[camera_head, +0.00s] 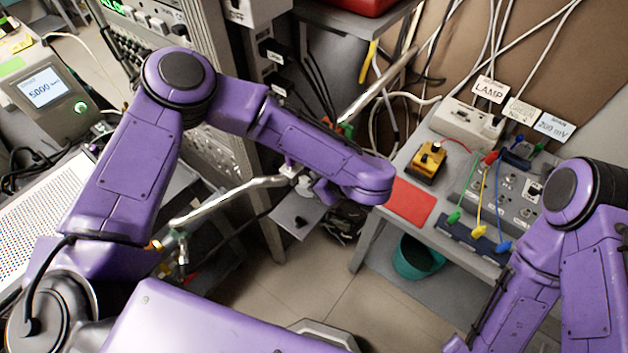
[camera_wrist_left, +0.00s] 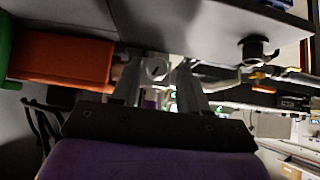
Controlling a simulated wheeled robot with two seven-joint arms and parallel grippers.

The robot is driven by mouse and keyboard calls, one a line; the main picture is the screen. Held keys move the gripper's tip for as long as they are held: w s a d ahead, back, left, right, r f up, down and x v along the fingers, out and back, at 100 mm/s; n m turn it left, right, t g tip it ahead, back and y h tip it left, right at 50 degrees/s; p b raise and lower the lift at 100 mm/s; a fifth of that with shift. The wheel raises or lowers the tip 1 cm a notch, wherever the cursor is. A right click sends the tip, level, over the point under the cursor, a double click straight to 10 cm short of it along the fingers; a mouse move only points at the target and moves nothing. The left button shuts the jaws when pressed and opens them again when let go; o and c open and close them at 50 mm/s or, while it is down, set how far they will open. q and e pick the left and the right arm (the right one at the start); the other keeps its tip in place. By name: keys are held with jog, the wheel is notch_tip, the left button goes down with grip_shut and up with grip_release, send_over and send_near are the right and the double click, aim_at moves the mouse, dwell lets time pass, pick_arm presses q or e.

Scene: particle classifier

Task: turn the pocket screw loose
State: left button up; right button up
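In the left wrist view a small silver slotted screw head (camera_wrist_left: 157,68) shows between the fingertips of my left gripper (camera_wrist_left: 159,82). The fingers stand apart, with a visible gap, one on each side of the screw head. I cannot tell whether either touches it. In the head view my left gripper (camera_head: 302,185) is small and partly hidden by my purple wrist, close to the inner end of a shiny metal tube (camera_head: 235,190). The screw cannot be made out clearly there. My right arm shows at the right, but its fingers are out of the picture.
A grey plate with a black knob (camera_head: 302,221) lies just below my left gripper; the knob also shows in the wrist view (camera_wrist_left: 257,50). An orange-red block (camera_wrist_left: 62,62) is left of the fingers. A bench with a red mat (camera_head: 409,202) and a teal bin (camera_head: 417,258) stand right.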

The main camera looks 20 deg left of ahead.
pick_arm(q)
jog(key=shift+w+f, duration=0.1)
jog(key=shift+w, duration=0.05)
grip_shut()
jog(key=shift+s+a+n+t, duration=0.1)
jog(key=shift+s+n+t, duration=0.15)
jog(key=shift+t, duration=0.35)
jog(key=shift+o, duration=0.9)
grip_release()
jog(key=shift+o, duration=0.6)
